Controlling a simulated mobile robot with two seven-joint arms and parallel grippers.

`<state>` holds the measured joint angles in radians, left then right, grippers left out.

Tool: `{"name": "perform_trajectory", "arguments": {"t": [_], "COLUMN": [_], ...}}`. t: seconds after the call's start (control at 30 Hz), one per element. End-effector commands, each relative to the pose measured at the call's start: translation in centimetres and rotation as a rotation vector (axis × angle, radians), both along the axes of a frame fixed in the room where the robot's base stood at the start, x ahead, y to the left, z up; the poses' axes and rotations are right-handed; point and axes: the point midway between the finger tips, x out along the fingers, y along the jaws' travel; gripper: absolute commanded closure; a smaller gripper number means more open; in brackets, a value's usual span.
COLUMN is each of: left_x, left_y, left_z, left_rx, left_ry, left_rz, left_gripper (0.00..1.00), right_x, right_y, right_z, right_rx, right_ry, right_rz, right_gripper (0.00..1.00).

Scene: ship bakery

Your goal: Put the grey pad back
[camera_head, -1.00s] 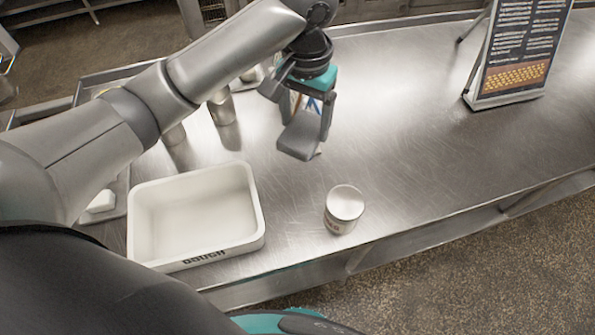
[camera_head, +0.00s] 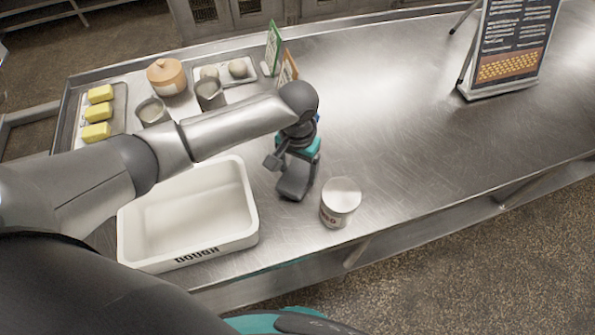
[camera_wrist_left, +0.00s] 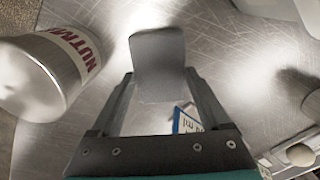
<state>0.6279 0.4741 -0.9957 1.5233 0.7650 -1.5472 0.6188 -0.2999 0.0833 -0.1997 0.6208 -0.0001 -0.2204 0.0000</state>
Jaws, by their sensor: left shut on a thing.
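The grey pad (camera_head: 294,187) is a small flat block held in my left gripper (camera_head: 296,168) above the steel counter, between the white dough tub and the tin. In the left wrist view the pad (camera_wrist_left: 157,55) sits between the two fingers, which are shut on it. Whether its lower edge touches the counter cannot be told. My right gripper is not in view.
A white tub marked DOUGH (camera_head: 250,235) stands left of the gripper. A tin (camera_head: 340,205), labelled NUTM… in the wrist view (camera_wrist_left: 45,75), stands close on the right. Steel cups (camera_head: 210,95), a lidded pot (camera_head: 167,77) and yellow blocks (camera_head: 97,112) lie behind.

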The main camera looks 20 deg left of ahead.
Motion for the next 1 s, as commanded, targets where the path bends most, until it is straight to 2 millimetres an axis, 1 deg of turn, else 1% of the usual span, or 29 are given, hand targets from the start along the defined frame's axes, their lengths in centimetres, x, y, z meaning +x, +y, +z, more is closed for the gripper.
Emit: {"name": "perform_trajectory", "arguments": {"t": [0.03,0.1,0.3,0.33,0.5,0.73,0.8,0.87,0.97,1.0], "left_x": [0.0,0.0,0.0,0.0,0.0,0.0,0.0,0.1,0.1,0.1], "left_y": [0.0,0.0,0.0,0.0,0.0,0.0,0.0,0.0,0.0,-0.1], "left_z": [-0.7,-1.2,-1.3,-1.3,-1.2,-1.1,-0.8,-0.3,1.3,2.1], "left_rx": [0.001,0.000,0.000,0.000,0.000,0.000,-0.001,-0.002,-0.003,-0.003], "left_ry": [0.002,-0.001,-0.001,0.000,0.000,-0.001,-0.002,-0.003,-0.004,-0.005], "left_rz": [0.001,0.000,0.000,0.000,0.000,0.000,0.000,0.000,-0.001,-0.001], "left_gripper": [0.65,0.65,0.65,0.19,0.00,0.00,0.00,0.00,0.00,0.00], "right_x": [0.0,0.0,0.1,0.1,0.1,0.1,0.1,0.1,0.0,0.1], "right_y": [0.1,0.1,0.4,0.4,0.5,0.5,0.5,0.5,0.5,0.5], "right_z": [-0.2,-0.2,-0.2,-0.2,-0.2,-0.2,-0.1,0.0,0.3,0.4], "right_rx": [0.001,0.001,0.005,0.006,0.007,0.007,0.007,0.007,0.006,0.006], "right_ry": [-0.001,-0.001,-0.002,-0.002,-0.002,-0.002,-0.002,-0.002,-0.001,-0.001], "right_rz": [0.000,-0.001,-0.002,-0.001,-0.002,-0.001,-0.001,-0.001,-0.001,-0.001], "right_gripper": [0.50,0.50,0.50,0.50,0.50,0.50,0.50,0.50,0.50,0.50]}}
